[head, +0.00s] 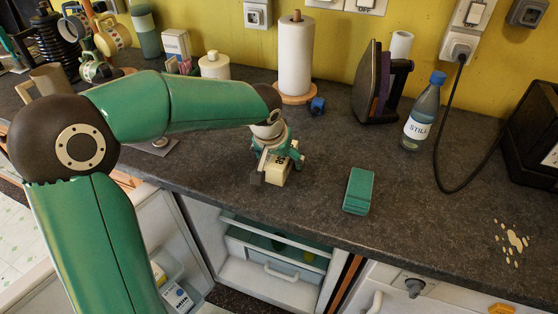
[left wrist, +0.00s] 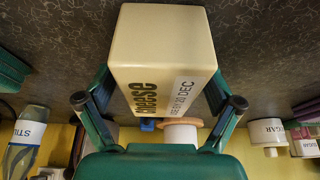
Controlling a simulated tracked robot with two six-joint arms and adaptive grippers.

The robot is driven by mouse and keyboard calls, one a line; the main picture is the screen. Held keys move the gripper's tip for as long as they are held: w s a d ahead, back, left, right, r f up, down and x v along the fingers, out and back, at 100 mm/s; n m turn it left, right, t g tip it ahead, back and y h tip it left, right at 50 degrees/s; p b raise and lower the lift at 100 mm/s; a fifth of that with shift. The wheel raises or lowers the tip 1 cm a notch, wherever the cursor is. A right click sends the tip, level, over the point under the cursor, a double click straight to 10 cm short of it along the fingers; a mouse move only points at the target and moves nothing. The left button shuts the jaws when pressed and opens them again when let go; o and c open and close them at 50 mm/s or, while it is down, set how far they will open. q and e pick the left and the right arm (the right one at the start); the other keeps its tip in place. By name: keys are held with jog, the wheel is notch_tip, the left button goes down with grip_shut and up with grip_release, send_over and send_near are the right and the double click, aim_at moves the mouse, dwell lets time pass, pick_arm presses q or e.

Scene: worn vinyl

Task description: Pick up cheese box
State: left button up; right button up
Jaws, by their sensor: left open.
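The cheese box (head: 273,178) is a small cream block with dark lettering, resting on the dark worktop near its front edge. It shows large in the left wrist view (left wrist: 165,45), with "Cheese" and a date printed on its near face. My left gripper (head: 277,166) is open, right at the box from above, and hides part of it in the head view. In the left wrist view the two fingers of the gripper (left wrist: 159,101) stand on either side of the box's lower part, with no clear grip on it. My right gripper is not in view.
A green block (head: 359,191) lies right of the box. A water bottle (head: 421,112), a dark rack (head: 383,85) and a paper towel roll (head: 295,58) stand behind. A cable (head: 446,165) crosses the right side. An open fridge (head: 275,270) is below the front edge.

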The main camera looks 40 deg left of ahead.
pick_arm(q)
jog(key=c, duration=1.5)
jog(key=shift+o, duration=0.2)
jog(key=shift+r, duration=0.1)
